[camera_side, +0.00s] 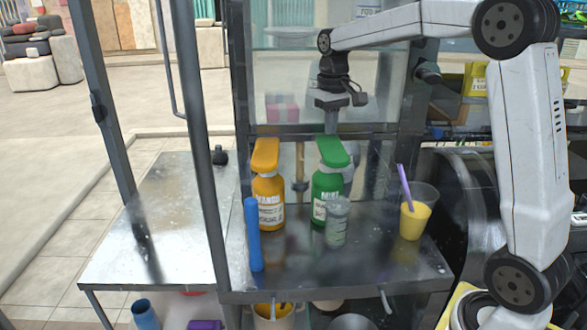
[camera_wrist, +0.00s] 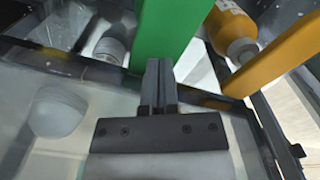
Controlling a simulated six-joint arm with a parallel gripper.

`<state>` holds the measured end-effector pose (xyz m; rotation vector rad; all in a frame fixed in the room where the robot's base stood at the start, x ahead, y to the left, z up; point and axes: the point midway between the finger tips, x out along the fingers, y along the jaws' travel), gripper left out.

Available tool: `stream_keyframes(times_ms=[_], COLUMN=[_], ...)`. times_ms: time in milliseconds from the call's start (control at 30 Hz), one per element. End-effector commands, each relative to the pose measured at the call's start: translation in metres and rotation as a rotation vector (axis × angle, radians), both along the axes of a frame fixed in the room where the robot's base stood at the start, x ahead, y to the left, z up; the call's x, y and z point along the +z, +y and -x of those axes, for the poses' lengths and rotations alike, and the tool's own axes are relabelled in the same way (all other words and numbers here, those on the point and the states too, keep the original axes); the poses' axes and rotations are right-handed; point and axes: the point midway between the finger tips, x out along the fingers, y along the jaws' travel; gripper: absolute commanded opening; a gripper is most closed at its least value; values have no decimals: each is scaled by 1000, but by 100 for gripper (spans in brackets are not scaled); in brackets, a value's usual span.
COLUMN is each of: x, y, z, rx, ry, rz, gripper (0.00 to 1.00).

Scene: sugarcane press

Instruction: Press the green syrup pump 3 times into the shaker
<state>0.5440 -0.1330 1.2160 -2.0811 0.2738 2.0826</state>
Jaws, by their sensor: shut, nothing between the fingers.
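The green syrup bottle (camera_side: 325,188) stands upright on the metal counter, with its green pump head (camera_side: 332,151) on top. The pump head fills the upper middle of the wrist view (camera_wrist: 165,32). The shaker (camera_side: 337,222), a clear greyish cup, stands just in front of the green bottle and hides part of its label. My gripper (camera_side: 331,128) is above the green pump head, pointing down, with its fingers shut and empty. In the wrist view the closed fingers (camera_wrist: 160,72) reach close to the green pump head; I cannot tell whether they touch it.
An orange syrup bottle (camera_side: 268,200) with an orange pump stands left of the green one. A blue cylinder (camera_side: 253,235) stands at the front left. A cup with yellow drink and purple straw (camera_side: 414,220) stands at the right. A glass panel (camera_side: 290,85) rises behind.

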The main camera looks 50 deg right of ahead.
Motion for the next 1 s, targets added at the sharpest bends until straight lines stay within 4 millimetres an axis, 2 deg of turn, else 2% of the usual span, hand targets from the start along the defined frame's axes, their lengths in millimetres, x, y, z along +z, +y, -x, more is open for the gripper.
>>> stream_keyframes(times_ms=[600, 1000], x=[1, 26], y=[0, 0], z=[0, 0], rx=[0, 0], ry=[-1, -3], rz=[0, 1], gripper=[0, 0])
